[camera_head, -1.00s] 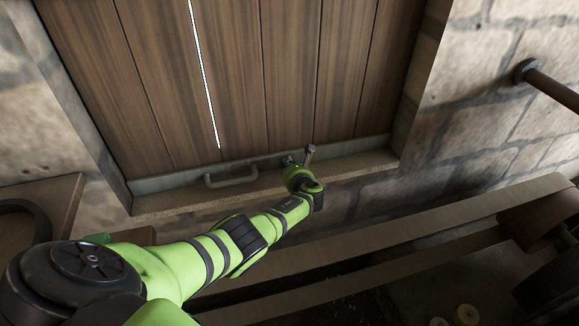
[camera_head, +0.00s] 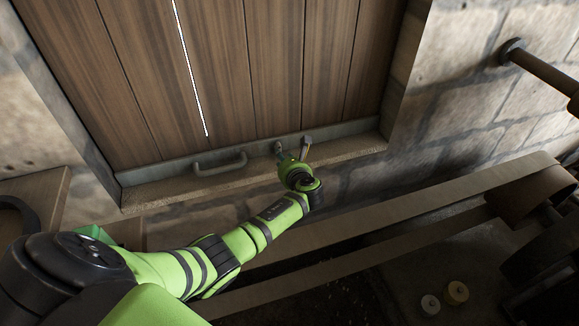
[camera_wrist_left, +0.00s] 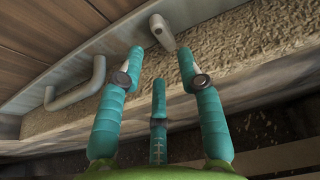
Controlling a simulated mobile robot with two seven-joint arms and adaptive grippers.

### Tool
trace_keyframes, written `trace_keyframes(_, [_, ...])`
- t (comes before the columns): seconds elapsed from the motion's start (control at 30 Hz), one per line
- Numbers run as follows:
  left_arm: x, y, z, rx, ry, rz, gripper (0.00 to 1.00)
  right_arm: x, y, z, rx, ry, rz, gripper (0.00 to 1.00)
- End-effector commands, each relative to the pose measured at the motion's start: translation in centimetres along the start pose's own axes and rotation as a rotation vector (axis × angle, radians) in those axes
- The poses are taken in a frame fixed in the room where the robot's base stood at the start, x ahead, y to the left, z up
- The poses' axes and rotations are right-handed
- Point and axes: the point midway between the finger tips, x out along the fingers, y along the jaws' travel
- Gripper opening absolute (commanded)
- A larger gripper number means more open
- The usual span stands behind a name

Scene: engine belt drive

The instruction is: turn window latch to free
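The window latch (camera_head: 306,143) is a small pale grey metal lever on the bottom rail of the wooden window panel, right of the bar handle. In the left wrist view the latch (camera_wrist_left: 162,31) lies just beyond the fingertips, its free end pointing down between them, closest to the right finger. I cannot tell whether they touch. My left gripper (camera_head: 293,154) is at the sill in the head view. In the left wrist view its teal fingers (camera_wrist_left: 160,68) are spread with nothing between them. My right gripper is not in view.
A grey bar handle (camera_head: 220,163) is fixed to the rail (camera_head: 150,173) left of the latch. A rough stone sill (camera_head: 160,196) runs below. A belt (camera_head: 400,200) stretches across the lower right. Two small discs (camera_head: 457,292) lie at the lower right.

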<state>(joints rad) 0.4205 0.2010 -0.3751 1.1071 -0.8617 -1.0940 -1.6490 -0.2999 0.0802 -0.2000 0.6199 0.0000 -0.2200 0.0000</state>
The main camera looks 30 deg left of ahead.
Motion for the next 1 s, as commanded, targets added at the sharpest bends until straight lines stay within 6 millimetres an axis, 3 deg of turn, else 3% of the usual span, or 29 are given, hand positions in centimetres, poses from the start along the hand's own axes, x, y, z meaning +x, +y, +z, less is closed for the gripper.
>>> trace_keyframes(0.2, [-3.5,-0.1,-0.1,0.001,0.0,-0.003,0.37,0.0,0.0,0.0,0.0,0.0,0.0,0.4])
trace_keyframes(0.4, [-5.3,-0.1,-0.1,0.001,0.0,-0.001,0.37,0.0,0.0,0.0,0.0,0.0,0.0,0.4])
trace_keyframes(1.0, [-5.6,0.0,-0.1,0.001,0.0,0.0,0.37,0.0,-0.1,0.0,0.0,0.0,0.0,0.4])
